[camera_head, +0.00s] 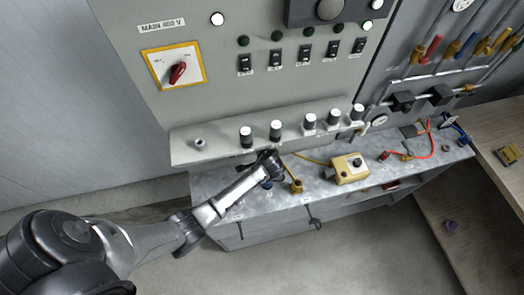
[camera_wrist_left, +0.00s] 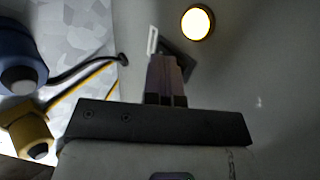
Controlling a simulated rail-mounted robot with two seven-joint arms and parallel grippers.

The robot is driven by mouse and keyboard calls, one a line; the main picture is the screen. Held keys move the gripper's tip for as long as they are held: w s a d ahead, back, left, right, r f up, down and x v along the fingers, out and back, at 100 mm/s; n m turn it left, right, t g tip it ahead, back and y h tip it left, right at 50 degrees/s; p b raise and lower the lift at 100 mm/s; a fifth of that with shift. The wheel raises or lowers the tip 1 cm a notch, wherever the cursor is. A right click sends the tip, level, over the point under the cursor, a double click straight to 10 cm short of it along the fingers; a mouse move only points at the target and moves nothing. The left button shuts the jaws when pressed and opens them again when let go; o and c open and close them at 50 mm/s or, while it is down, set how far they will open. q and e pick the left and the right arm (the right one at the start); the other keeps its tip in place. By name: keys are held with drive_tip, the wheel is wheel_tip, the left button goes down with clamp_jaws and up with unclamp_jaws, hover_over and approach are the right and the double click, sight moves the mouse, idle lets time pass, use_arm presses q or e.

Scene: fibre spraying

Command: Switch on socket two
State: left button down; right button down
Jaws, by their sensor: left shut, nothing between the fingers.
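A row of black rocker switches with small labels is on the grey panel. The second from the left (camera_head: 274,62) sits under a dark green lamp (camera_head: 276,36). The labels are too small to read. My left gripper (camera_head: 268,158) is well below these switches, at the lower ledge's front edge near the bench. In the left wrist view its fingers (camera_wrist_left: 166,75) are shut and empty. A dark plate with a white strip (camera_wrist_left: 152,40) shows partly behind the fingertips; contact cannot be told. A lit round lamp (camera_wrist_left: 197,22) is right of it. My right gripper is not in view.
The ledge (camera_head: 215,153) carries several white-topped black knobs. A yellow box (camera_head: 350,168) and a yellow connector (camera_head: 297,186) stand on the metal bench. Blue (camera_wrist_left: 20,65) and yellow (camera_wrist_left: 25,130) connectors show left of the fingers. A red rotary switch (camera_head: 178,72) is at upper left.

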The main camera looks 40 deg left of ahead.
use_arm(q)
drive_tip(key=shift+d, duration=0.1)
idle(0.3)
drive_tip(key=s+d+r, duration=0.2)
drive_tip(key=s+d, duration=0.1)
drive_tip(key=d, duration=0.2)
drive_tip(key=s+d+r+p, duration=0.1)
drive_tip(key=s+d+r, duration=0.1)
drive_tip(key=d, duration=0.3)
drive_tip(key=shift+s+d+r, duration=0.2)
drive_tip(key=shift+s+r, duration=0.2)
drive_tip(key=shift+s, duration=0.5)
